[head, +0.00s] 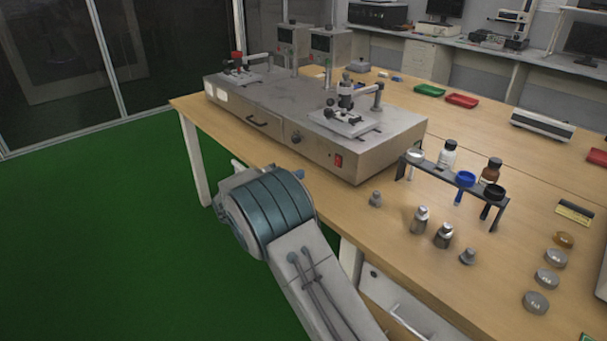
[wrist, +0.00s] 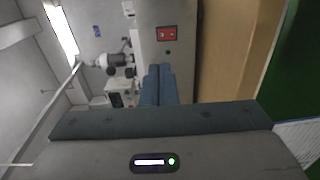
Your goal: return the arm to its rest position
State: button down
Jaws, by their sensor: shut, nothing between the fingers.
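My arm reaches in from the bottom of the head view, and its blue-grey joint is beside the table's near left edge. My gripper cannot be made out in the head view. In the wrist view my gripper (wrist: 158,78) shows its two fingers together, shut and empty. The grey tester box (head: 315,125) stands on the table beyond my arm. Its red switch (wrist: 166,33) shows ahead of the fingers in the wrist view, which is turned sideways. The fingers appear apart from the box, though the exact gap cannot be told.
The wooden table (head: 400,240) carries a rack (head: 440,178) with bottles and funnels, and several metal weights (head: 420,220) at the right. A red tray (head: 462,100) and a green tray (head: 429,90) lie farther back. The green floor (head: 100,240) at the left is clear.

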jog(key=s+d+r+m+g+y+p, duration=0.25)
jog(key=s+d+r+g, duration=0.25)
jog(key=s+d, duration=0.4)
jog(key=s+d+r+m+g+y+p, duration=0.2)
jog(key=s+d+r+g+p, duration=0.2)
jog(key=s+d+r, duration=0.45)
jog(key=s+d+r+m+y+p, duration=0.1)
jog(key=s+m+y+p, duration=0.1)
jog(key=s, duration=0.8)
jog(key=s+d+r+m+y+p, duration=0.1)
jog(key=s+y+p, duration=0.3)
jog(key=s, duration=0.7)
jog(key=shift+s+r+m+y+p, duration=0.3)
jog(key=shift+r+m+y, duration=0.4)
jog(key=shift+y, duration=0.45)
